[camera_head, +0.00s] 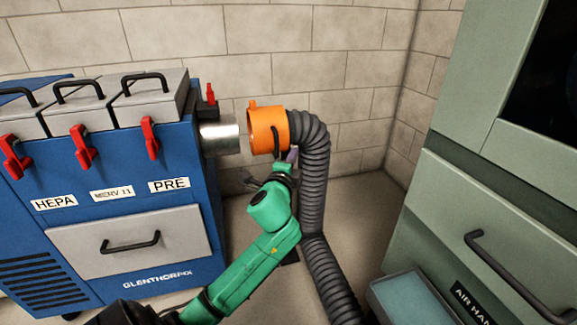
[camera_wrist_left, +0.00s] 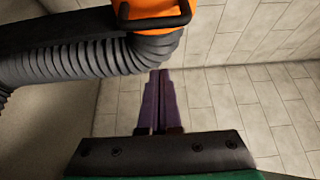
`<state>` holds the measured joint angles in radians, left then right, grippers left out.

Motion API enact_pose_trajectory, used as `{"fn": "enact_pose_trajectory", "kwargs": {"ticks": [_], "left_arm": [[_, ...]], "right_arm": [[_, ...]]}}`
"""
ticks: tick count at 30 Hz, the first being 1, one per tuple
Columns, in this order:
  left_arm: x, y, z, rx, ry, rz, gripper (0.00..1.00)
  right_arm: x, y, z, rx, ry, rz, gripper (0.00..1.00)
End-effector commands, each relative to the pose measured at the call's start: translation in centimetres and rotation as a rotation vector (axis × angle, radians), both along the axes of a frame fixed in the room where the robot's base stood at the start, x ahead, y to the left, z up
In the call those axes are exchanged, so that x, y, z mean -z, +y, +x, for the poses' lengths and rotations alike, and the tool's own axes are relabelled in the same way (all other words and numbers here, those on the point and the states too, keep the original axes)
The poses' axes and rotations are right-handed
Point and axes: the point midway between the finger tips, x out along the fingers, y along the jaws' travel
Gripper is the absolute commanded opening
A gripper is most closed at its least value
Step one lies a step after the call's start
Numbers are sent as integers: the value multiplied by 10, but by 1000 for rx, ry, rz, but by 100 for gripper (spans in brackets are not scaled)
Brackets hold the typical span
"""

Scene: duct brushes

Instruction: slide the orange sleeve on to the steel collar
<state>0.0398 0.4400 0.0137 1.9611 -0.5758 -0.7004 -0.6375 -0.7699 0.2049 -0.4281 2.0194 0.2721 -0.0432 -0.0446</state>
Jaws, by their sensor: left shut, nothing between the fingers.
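The orange sleeve (camera_head: 267,130) sits on the end of a grey ribbed hose (camera_head: 312,165), with a dark handle on its near side. Its open end faces left towards the steel collar (camera_head: 220,137), which sticks out of the blue cabinet's right side. A small gap shows between sleeve and collar. My left gripper (camera_head: 292,155) is just below the sleeve, beside the hose. In the left wrist view its purple fingers (camera_wrist_left: 160,90) are closed together and empty; the sleeve (camera_wrist_left: 165,18) and its handle show above the fingertips. My right gripper is out of view.
The blue cabinet (camera_head: 190,235) with red latches (camera_head: 82,145) stands at left. A red lever (camera_head: 210,94) rises near the collar. A green cabinet (camera_head: 450,200) stands at right. The hose runs down to the floor between them. A brick wall (camera_head: 350,60) is behind.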

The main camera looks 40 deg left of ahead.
Motion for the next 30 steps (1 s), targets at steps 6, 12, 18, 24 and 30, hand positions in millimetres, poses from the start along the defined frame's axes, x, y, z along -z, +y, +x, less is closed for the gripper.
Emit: {"fn": "enact_pose_trajectory", "kwargs": {"ticks": [6, 12, 18, 24, 30], "left_arm": [[2, 19, 37, -2, -2, 0, 0], [1, 40, 12, -1, 1, 0, 0], [0, 45, 7, 0, 0, -1, 0], [0, 45, 7, 0, 0, -1, 0], [-2, 51, -2, -1, 3, -3, 0]], "right_arm": [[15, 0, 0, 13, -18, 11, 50], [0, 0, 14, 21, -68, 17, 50], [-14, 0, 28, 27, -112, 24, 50], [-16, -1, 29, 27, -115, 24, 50], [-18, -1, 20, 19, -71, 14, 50]]}}
